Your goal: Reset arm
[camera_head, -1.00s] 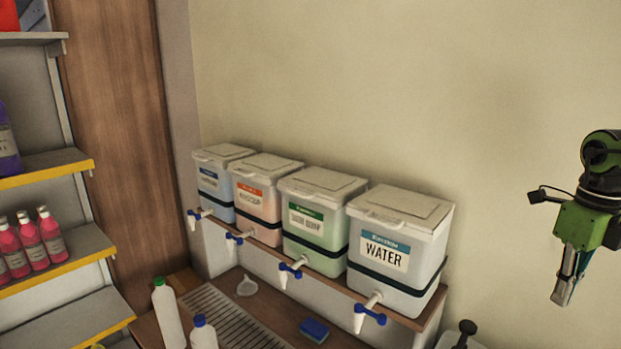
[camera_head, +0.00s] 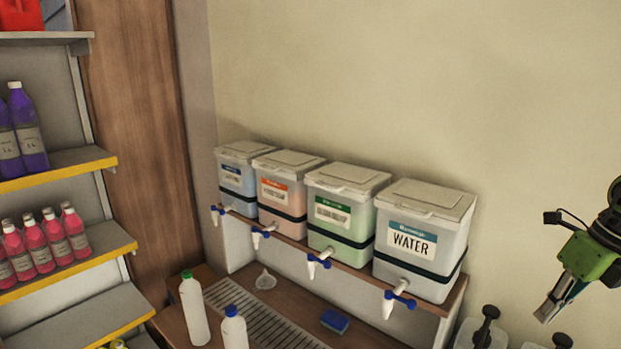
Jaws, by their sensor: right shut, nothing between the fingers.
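My right gripper (camera_head: 549,312) is at the right edge of the head view, with a green body and grey fingers. It is shut and empty, pointing down and to the left. It hangs to the right of the water drum (camera_head: 424,239), apart from it. Part of my right arm is cut off by the picture's edge. My left gripper is not in view.
Several lidded drums with blue-handled taps stand on a raised shelf (camera_head: 452,302). Below are a green-capped bottle (camera_head: 195,312), a blue-capped bottle (camera_head: 234,330), a funnel (camera_head: 265,281) and a blue sponge (camera_head: 335,321). Shelves with pink bottles (camera_head: 37,244) stand left.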

